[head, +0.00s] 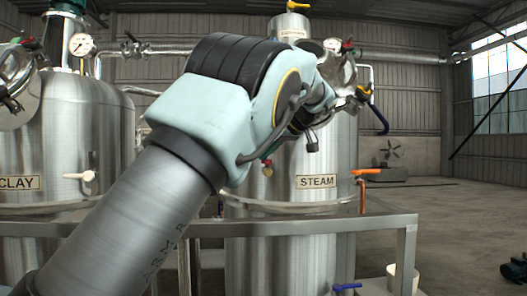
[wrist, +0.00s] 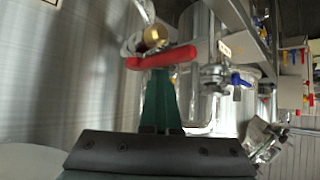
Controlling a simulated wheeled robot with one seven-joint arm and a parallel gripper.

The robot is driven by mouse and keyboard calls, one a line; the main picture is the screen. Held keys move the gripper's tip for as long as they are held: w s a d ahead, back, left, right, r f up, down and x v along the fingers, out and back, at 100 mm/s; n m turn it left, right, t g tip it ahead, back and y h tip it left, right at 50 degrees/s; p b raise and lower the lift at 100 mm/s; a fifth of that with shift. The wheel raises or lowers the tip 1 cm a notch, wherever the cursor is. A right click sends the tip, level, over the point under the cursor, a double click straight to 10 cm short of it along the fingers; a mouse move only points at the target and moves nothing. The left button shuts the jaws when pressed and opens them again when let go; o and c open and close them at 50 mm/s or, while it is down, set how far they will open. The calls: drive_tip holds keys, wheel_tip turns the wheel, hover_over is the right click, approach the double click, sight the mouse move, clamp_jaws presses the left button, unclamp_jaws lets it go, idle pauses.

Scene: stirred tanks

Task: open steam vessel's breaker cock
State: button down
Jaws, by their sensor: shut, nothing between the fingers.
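The steam vessel (head: 290,250) is a steel tank with a STEAM label (head: 316,182). A small red-handled cock with a brass end (head: 267,169) shows beside my arm at its left side; I take it as the breaker cock. In the wrist view its red lever (wrist: 150,60) lies crosswise, with the brass end (wrist: 155,36) above it. My gripper (wrist: 162,75) has its green fingers shut and empty, tips at the lever's lower edge. I cannot tell whether they touch it. In the head view my arm mostly hides the gripper.
An orange lever (head: 367,171) stands right of the STEAM label, and a blue handle (head: 347,287) is low down. A steel rail (head: 300,226) crosses in front of the tanks. The clay vessel (head: 85,145) is at left. Open floor (head: 460,220) lies right.

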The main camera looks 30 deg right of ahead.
drive_tip(key=shift+w+d, duration=0.1)
drive_tip(key=shift+w, duration=0.1)
drive_tip(key=s+d+r+b, duration=0.1)
drive_tip(key=s, duration=0.7)
drive_tip(key=s+d+r+b, duration=0.1)
drive_tip(key=s+d+r, duration=0.1)
drive_tip(key=s, duration=0.5)
drive_tip(key=shift+s+d, duration=0.25)
drive_tip(key=shift+s, duration=0.1)
